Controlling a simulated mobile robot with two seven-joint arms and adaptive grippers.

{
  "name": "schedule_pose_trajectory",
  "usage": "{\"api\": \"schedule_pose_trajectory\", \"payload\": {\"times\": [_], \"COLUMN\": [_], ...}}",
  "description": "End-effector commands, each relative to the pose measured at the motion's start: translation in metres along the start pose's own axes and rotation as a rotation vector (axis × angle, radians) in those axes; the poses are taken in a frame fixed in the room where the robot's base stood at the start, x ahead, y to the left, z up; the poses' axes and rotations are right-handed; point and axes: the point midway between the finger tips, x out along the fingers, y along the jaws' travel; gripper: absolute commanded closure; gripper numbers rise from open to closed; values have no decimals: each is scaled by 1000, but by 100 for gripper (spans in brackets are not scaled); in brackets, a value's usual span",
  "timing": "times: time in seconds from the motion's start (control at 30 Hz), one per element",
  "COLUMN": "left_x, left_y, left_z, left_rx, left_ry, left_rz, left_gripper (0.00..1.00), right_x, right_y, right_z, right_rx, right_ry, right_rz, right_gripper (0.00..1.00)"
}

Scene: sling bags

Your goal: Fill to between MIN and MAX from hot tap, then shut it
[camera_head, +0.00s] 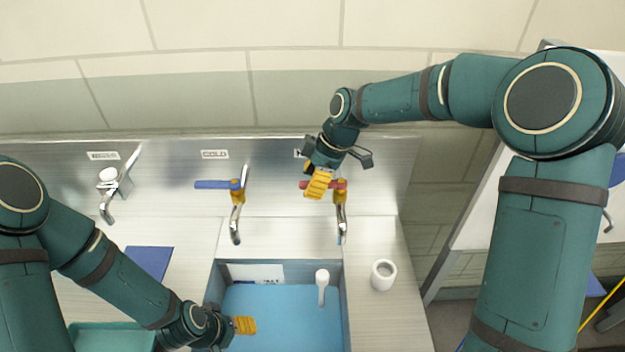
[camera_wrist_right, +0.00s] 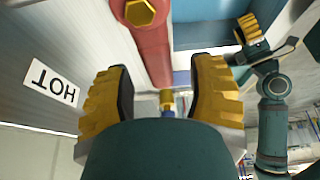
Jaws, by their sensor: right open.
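The hot tap (camera_head: 341,212) stands at the back right of the sink, with a red lever (camera_head: 339,184). My right gripper (camera_head: 319,184) is at this lever. In the right wrist view the red lever (camera_wrist_right: 152,45) runs between the open yellow fingers (camera_wrist_right: 165,100), with gaps on both sides. The sink basin (camera_head: 347,310) looks blue inside; I cannot tell the water level. A white panel (camera_head: 255,272) with unreadable small marks is on its back wall. My left gripper (camera_head: 244,325) is over the basin's left side; its jaw state is unclear.
The cold tap (camera_head: 237,210) with a blue lever (camera_head: 212,184) is left of the hot tap. Another tap (camera_head: 118,187) is further left. A white long-handled item (camera_head: 322,284) is at the basin. A white cup-like cylinder (camera_head: 383,274) stands on the right counter. A HOT label (camera_wrist_right: 50,84) is nearby.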

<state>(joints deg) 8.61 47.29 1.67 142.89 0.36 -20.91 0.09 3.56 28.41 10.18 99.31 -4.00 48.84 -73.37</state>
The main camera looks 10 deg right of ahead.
Motion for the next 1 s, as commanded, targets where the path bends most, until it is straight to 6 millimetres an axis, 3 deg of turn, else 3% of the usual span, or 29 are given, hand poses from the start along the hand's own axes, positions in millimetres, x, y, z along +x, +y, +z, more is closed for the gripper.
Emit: {"api": "schedule_pose_trajectory", "payload": {"times": [0.2,0.37,0.7,1.0], "left_x": [0,0,0,2], "left_y": [0,0,0,-1], "left_z": [0,0,0,0], "left_rx": [0,0,0,0], "left_ry": [0,0,0,0], "left_rz": [0,0,0,0], "left_gripper": [45,45,45,45], "right_x": [0,0,1,1], "right_y": [0,0,-1,-17], "right_z": [0,0,0,3], "right_rx": [0,0,-10,-225], "right_ry": [0,0,0,-1], "right_rz": [0,0,-7,-101], "right_gripper": [46,100,100,100]}}
